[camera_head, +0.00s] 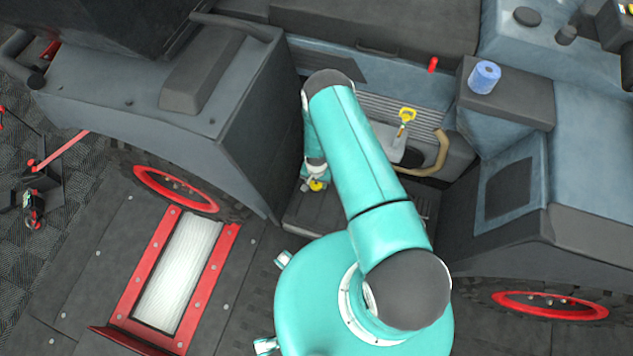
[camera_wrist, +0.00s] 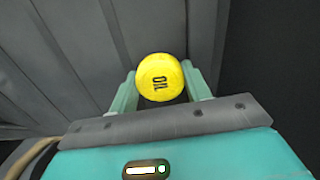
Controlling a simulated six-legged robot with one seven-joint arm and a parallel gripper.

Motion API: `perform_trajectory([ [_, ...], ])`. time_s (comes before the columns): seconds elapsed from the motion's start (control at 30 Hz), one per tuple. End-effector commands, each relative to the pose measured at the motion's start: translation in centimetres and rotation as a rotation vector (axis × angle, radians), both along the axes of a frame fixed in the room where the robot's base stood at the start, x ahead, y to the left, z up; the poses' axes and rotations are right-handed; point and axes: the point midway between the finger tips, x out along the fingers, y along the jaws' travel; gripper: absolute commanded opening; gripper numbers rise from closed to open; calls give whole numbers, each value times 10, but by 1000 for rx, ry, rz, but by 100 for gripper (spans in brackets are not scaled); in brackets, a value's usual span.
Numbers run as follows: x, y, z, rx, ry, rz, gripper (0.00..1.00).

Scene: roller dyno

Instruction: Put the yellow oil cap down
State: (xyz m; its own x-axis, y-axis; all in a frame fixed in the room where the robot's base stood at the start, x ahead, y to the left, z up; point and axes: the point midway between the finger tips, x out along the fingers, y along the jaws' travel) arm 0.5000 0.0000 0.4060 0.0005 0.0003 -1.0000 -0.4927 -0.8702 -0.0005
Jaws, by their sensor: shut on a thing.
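The yellow oil cap (camera_wrist: 160,78) is round, with dark "OIL" lettering on its face. In the wrist view it sits between the two pale green fingers of my gripper (camera_wrist: 160,90), which is shut on it. In the head view a small yellow part of the cap (camera_head: 316,185) shows low in the recess, at the end of my teal arm. My gripper (camera_head: 315,180) is small there and partly hidden by the arm. The wrist view shows dark grey ribbed panels behind the cap. I cannot tell whether the cap touches a surface.
A yellow-handled item (camera_head: 406,115) stands at the back of the recess, near a tan curved hose (camera_head: 438,155). A blue roll (camera_head: 484,77) stands on a dark block at the right. The vehicle's grey side (camera_head: 245,110) rises close left of my gripper. A red-framed roller (camera_head: 180,275) lies at the lower left.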

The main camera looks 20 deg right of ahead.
Motion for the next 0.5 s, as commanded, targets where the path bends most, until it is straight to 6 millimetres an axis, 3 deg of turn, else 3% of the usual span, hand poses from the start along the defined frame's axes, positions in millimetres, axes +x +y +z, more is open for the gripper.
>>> perform_trajectory([
  [0.43, -1, 0, -12, 0, -1, 0, 21],
  [0.47, -1, 0, -12, 0, -1, 0, 54],
  [0.5, 0, 0, -12, -1, -2, 1, 62],
])
